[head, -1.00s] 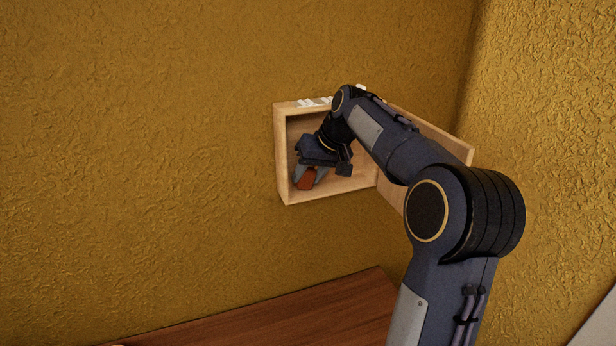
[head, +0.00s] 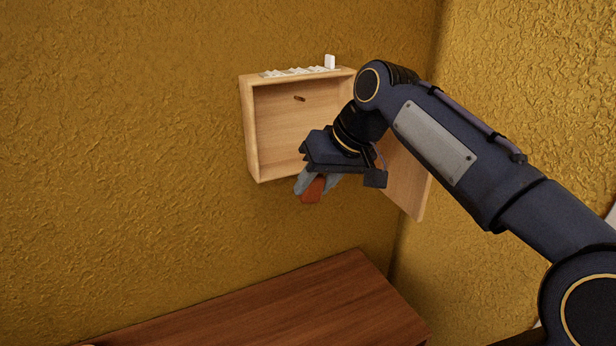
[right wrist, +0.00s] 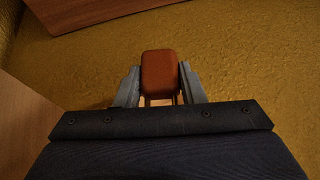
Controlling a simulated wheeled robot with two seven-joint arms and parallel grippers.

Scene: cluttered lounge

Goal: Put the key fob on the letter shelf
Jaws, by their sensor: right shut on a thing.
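The key fob (head: 312,190) is an orange-brown rounded block. My right gripper (head: 316,184) is shut on it, with a grey finger on either side. In the right wrist view the fob (right wrist: 160,74) sits between the fingertips (right wrist: 160,86). In the head view gripper and fob are in front of the lower edge of an open wooden wall box (head: 253,130), and the fob shows below that edge. A dark brown wooden surface (head: 290,305) lies lower down; I cannot tell whether it is the letter shelf. My left gripper is not in view.
The box's door (head: 408,185) hangs open on the right, close to my right gripper and forearm. A small peg (head: 299,99) shows inside the box. White pieces (head: 330,62) are on its top. Textured yellow walls meet in a corner. The visible brown surface is clear.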

